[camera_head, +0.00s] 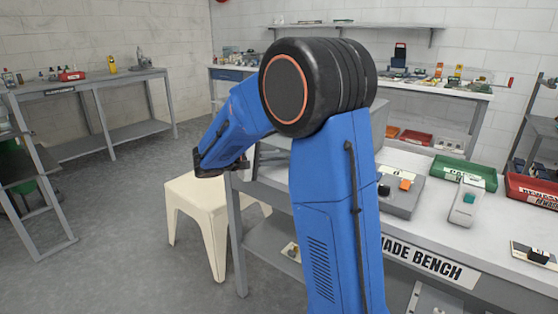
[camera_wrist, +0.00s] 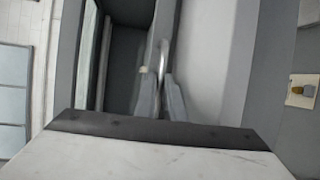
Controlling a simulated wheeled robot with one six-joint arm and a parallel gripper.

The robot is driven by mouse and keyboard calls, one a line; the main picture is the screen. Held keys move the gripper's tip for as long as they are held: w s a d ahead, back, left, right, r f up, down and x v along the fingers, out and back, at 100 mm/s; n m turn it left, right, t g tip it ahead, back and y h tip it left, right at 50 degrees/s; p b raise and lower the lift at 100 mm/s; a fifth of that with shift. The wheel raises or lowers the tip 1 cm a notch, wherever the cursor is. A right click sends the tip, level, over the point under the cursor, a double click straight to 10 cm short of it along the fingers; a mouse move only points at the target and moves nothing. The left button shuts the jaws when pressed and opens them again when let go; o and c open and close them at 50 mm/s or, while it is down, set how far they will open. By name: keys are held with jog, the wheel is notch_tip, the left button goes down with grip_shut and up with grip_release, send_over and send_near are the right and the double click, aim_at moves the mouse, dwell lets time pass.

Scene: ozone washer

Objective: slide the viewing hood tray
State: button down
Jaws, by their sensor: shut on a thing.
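In the wrist view my gripper (camera_wrist: 162,98) is shut on a slim metal handle (camera_wrist: 164,55). The handle runs along the edge of a grey tray or drawer front. Beside it, to the left, a dark open recess (camera_wrist: 126,65) shows between grey walls; it looks like the inside of the tray or hood. In the head view my blue arm reaches to the left end of the bench (camera_head: 446,225). There it hides my fingertips, the handle and most of a grey casing (camera_head: 272,158).
A cream stool (camera_head: 192,205) stands on the floor at the bench's left end, close below my arm. A grey box with an orange button (camera_head: 405,184), a green tray (camera_head: 464,172) and a red bin (camera_head: 533,190) occupy the bench top. Open floor lies left.

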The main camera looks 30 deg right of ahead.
jog(key=c, duration=2.1)
grip_release()
jog(key=shift+w+d, duration=0.1)
jog(key=shift+d, duration=0.15)
jog(key=shift+a, duration=0.1)
jog(key=a+r, duration=0.1)
jog(key=a, duration=0.4)
jog(key=a+r, duration=0.1)
jog(key=a, duration=0.5)
jog(key=w+a+r, duration=0.1)
jog(key=a, duration=0.5)
jog(key=shift+r, duration=0.1)
jog(key=s+d+f+y, duration=0.2)
jog(key=s+d+y, duration=0.15)
jog(key=s, duration=0.55)
jog(key=s+d+f+y, duration=0.2)
jog(key=s+f+y, duration=0.15)
jog(key=s, duration=0.55)
jog(key=s+a+f+t+y, duration=0.1)
jog(key=s+a+t+y, duration=0.1)
jog(key=s, duration=0.3)
jog(key=s+a+f+t+y, duration=0.1)
jog(key=s+a+f+y, duration=0.1)
jog(key=s+a+y, duration=0.1)
jog(key=s+a+f+t+y, duration=0.2)
jog(key=s+a+y, duration=0.1)
jog(key=s, duration=0.4)
jog(key=shift+f+t+y, duration=0.15)
jog(key=shift+t+y, duration=0.15)
jog(key=shift+y, duration=0.1)
